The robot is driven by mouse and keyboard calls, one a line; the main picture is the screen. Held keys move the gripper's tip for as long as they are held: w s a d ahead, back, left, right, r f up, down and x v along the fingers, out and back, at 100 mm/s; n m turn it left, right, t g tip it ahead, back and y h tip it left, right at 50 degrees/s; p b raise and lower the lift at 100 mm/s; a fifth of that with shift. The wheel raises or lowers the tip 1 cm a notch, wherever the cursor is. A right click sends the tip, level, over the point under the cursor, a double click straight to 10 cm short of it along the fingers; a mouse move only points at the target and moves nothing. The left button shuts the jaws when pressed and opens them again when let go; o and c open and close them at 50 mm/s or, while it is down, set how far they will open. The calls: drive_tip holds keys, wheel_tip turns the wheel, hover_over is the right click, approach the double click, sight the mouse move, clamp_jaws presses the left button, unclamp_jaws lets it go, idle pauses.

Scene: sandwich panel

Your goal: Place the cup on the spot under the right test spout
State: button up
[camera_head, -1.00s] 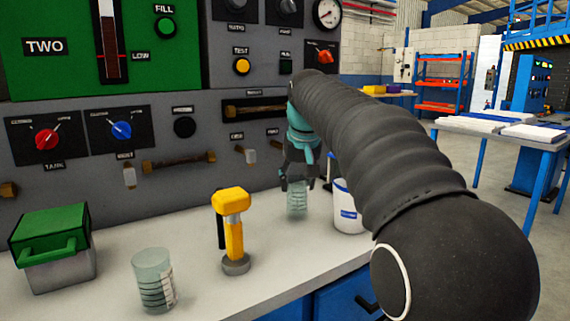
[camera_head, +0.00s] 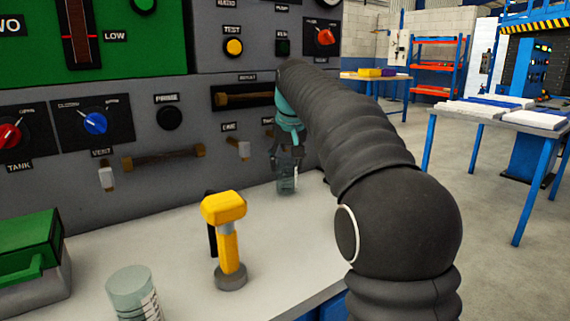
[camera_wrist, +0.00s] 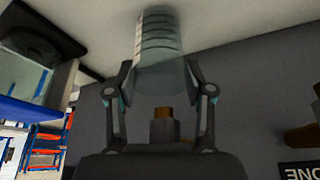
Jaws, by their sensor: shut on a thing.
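A clear cup (camera_head: 288,180) with graduation lines is upright in my gripper (camera_head: 287,152), close to the counter by the grey panel. I cannot tell whether its base touches the counter. In the wrist view, my gripper's fingers (camera_wrist: 163,80) are shut on either side of the cup (camera_wrist: 162,42). A spout (camera_wrist: 163,128) shows between the fingers, with another at the right edge above an upside-down ONE label. In the head view, spout ONE (camera_head: 243,150) is left of the cup; the right spout is partly hidden by my arm. The spot under it is not visible.
A yellow-topped tool (camera_head: 228,240) stands on the counter (camera_head: 180,250), with a second clear cup (camera_head: 135,292) and a green-lidded box (camera_head: 35,260) left of it. Panel handles and knobs stick out behind. A dark rounded shape (camera_wrist: 40,35) is beside the held cup.

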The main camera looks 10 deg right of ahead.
drive_tip(key=shift+s+f, duration=0.15)
drive_tip(key=shift+s, duration=0.1)
drive_tip(key=shift+a, duration=0.2)
drive_tip(key=o, duration=1.2)
drive_tip(key=shift+f, duration=0.1)
drive_tip(key=shift+o, duration=0.2)
drive_tip(key=p+v, duration=0.3)
drive_tip(key=v, duration=0.9)
